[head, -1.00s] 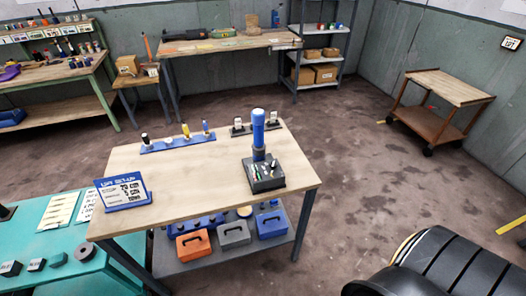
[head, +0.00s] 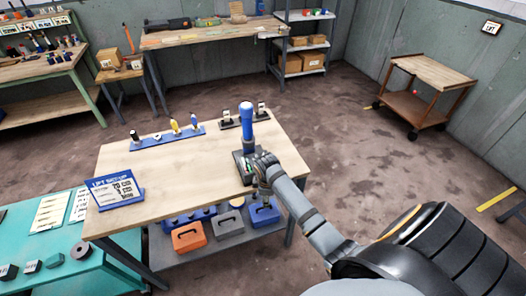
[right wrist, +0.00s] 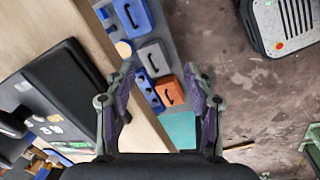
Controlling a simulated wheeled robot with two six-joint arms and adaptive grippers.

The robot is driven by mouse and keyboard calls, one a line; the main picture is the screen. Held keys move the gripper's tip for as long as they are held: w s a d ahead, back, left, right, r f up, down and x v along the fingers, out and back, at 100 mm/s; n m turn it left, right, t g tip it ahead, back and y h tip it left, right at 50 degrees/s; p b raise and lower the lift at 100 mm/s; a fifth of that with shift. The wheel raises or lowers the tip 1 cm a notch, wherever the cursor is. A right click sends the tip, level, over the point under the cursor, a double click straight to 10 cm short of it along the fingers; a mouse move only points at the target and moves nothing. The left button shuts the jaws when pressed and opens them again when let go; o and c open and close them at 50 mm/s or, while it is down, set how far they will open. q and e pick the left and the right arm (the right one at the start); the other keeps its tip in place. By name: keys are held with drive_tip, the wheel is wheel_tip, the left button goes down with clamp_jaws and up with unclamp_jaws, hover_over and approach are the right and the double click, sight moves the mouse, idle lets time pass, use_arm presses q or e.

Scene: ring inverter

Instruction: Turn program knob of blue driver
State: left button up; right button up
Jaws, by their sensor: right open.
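The blue driver (head: 247,128) stands upright at the right part of the wooden table. Its dark base block (head: 238,168) is partly hidden by my right gripper (head: 262,166). The right gripper is at the right side of the base, near the table's right edge. In the right wrist view my right gripper (right wrist: 158,88) is open with nothing between its fingers, and a dark block (right wrist: 72,78) lies left of it. I cannot make out the program knob. My left gripper is not in view.
The wooden table (head: 180,175) also carries a blue rack (head: 165,140) of tools and a blue-framed sign (head: 116,190). Under it a shelf holds an orange case (head: 188,237) and other cases. A teal bench (head: 40,250) is at left. The table's middle is clear.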

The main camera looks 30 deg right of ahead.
drive_tip(key=w+d+r+n+g, duration=0.1)
drive_tip(key=w+d+r+n, duration=0.1)
drive_tip(key=w+r+n, duration=0.3)
drive_tip(key=w+d+r+n+y, duration=0.1)
drive_tip(key=w+d+r+n, duration=0.15)
drive_tip(key=r, duration=0.45)
drive_tip(key=w+d+r+n+g, duration=0.1)
drive_tip(key=w+d+r+n, duration=0.1)
drive_tip(key=w+r+n, duration=0.4)
drive_tip(key=f, duration=0.3)
drive_tip(key=f+m+p, duration=0.1)
drive_tip(key=f, duration=0.2)
drive_tip(key=s+f+m+p, duration=0.1)
drive_tip(key=f, duration=0.2)
drive_tip(key=shift+s+f+m, duration=0.1)
drive_tip(key=shift+f+m, duration=0.1)
drive_tip(key=shift+m, duration=0.05)
clamp_jaws()
drive_tip(key=shift+p, duration=0.3)
drive_tip(key=shift+r+m, duration=0.1)
drive_tip(key=shift+m, duration=0.3)
drive_tip(key=m+p, duration=0.1)
drive_tip(key=m, duration=0.1)
drive_tip(key=shift+m, duration=0.3)
drive_tip(key=shift+m+p, duration=0.85)
drive_tip(key=shift+m, duration=1.35)
